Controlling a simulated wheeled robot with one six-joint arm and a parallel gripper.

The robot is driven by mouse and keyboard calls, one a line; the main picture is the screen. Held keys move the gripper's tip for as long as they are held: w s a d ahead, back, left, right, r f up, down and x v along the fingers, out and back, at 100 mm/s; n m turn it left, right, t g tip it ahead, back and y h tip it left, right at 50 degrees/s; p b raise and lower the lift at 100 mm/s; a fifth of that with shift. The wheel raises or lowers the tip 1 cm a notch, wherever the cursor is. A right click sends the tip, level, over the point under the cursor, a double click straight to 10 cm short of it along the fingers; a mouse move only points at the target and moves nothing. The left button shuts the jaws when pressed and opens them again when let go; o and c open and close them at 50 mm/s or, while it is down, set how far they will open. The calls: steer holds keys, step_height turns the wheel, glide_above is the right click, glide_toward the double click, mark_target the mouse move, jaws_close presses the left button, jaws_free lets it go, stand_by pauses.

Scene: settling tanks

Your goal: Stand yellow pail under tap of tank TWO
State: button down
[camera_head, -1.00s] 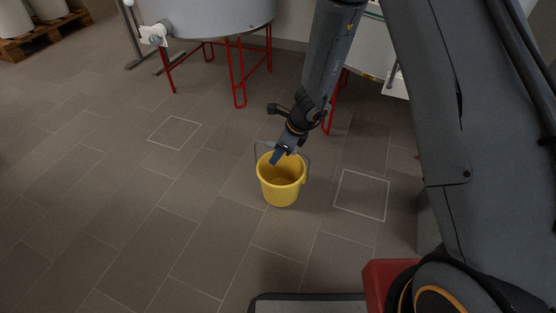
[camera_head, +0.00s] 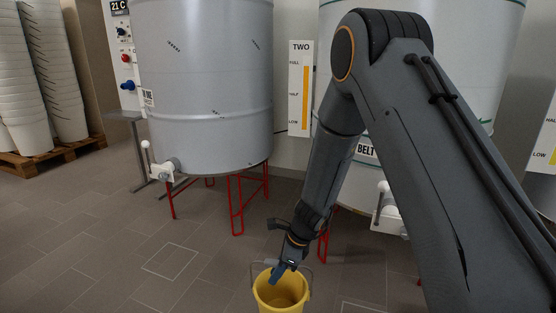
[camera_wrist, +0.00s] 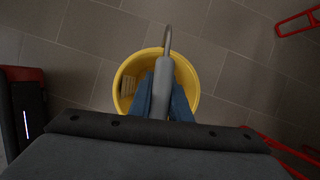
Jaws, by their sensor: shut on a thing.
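The yellow pail (camera_head: 281,296) is upright at the bottom of the head view, its lower part cut off. It also shows in the wrist view (camera_wrist: 208,78), its mouth open below the fingers. My gripper (camera_head: 279,272) is shut on the pail's grey handle (camera_wrist: 168,40) above the rim. I cannot tell whether the pail touches the floor. A gauge marked TWO (camera_head: 300,85) stands between a left tank (camera_head: 205,80) and a right tank (camera_head: 465,75); which tank it belongs to is unclear. The left tank has a white tap (camera_head: 165,170); the right tank has another (camera_head: 385,212).
An outlined floor square (camera_head: 172,261) lies in front of the left tank; part of another shows at the bottom edge. Red tank legs (camera_head: 236,205) stand behind the pail. White bucket stacks (camera_head: 45,80) sit on a pallet at left. Open floor lies left of the pail.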

steer(key=s+d+r+n+g+h, duration=0.1)
steer(key=s+d+n+g, duration=0.15)
steer(key=d+n, duration=0.45)
steer(key=s+d+r+n+g+h+p, duration=0.1)
steer(key=s+d+r+n+h, duration=0.15)
steer(key=d+n, duration=0.4)
steer(key=s+d+r+n+g+h, duration=0.1)
steer(key=s+d+n+g, duration=0.1)
steer(key=s+d+n, duration=0.35)
steer(key=s+r+p, duration=0.4)
steer(key=r+p, duration=1.2)
steer(key=p, duration=0.2)
steer(key=s+d+r+p, duration=0.1)
steer(key=s+r+p, duration=0.3)
steer(key=r+p, duration=1.2)
steer(key=p, duration=0.3)
steer(key=shift+s+r+n, duration=0.15)
steer(key=shift+r+n, duration=0.1)
steer(key=shift+n, duration=0.15)
steer(key=shift+d+t, duration=0.1)
steer(key=shift+t, duration=0.15)
